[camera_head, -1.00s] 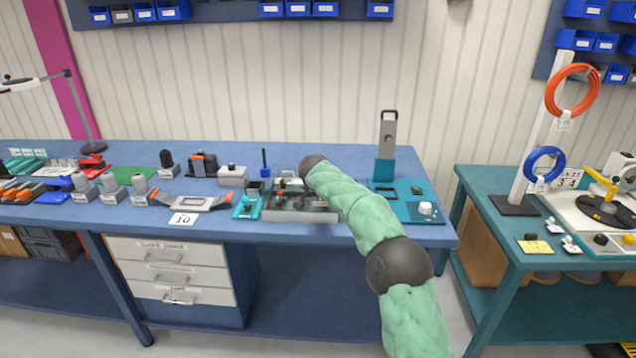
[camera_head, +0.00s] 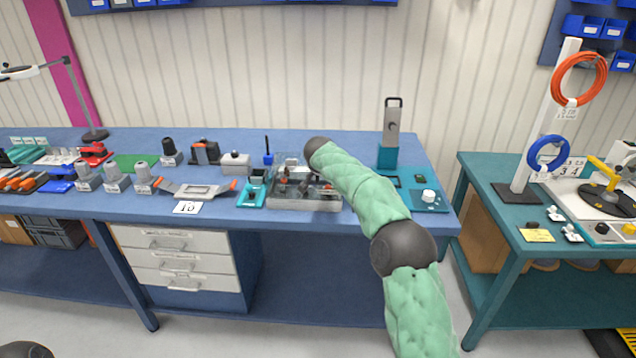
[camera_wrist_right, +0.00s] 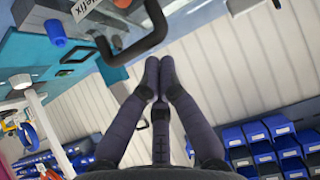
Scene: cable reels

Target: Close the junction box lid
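A grey box (camera_head: 290,204), which looks like the junction box, sits near the front edge of the blue bench. Its top looks open, with small parts showing inside; I cannot make out its lid. My right arm reaches in from the lower right, with its dark wrist end above the box's back right corner. My right gripper is hidden or too small to tell in the head view. In the right wrist view its two dark fingers (camera_wrist_right: 159,72) meet almost tip to tip, with nothing visible between them. My left gripper is out of view.
A small teal device (camera_head: 252,193) and grey tool (camera_head: 196,190) lie left. A black handle (camera_wrist_right: 150,35) shows close to the fingers. The bench's front edge is crowded.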

